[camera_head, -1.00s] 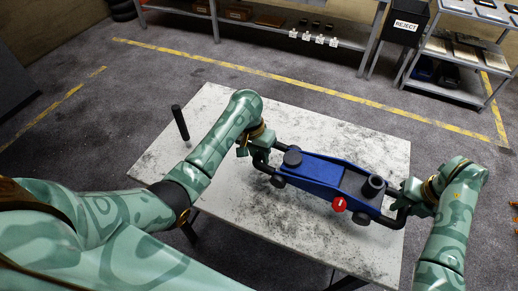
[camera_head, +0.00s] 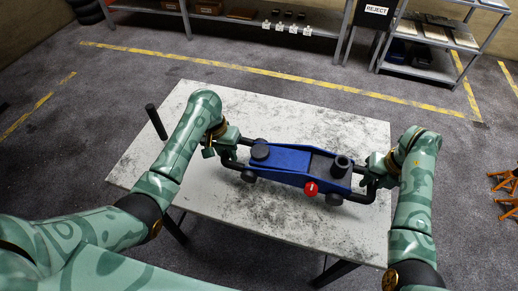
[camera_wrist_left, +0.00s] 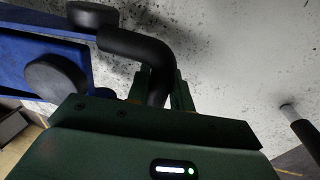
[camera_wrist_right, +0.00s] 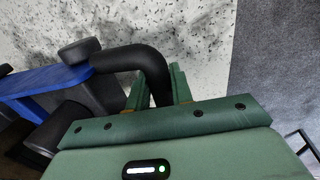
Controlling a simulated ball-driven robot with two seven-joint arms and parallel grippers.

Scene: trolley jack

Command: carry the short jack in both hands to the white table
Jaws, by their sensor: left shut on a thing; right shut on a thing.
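Part of each handle is hidden between the fingers.
A black rod (camera_head: 156,122) stands up at the table's left side. Shelving (camera_head: 240,18), a black REJECT bin (camera_head: 374,14) and a grey rack (camera_head: 430,55) stand at the back. Orange stands (camera_head: 505,186) are at the far right. Open floor lies between the table and the shelving.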

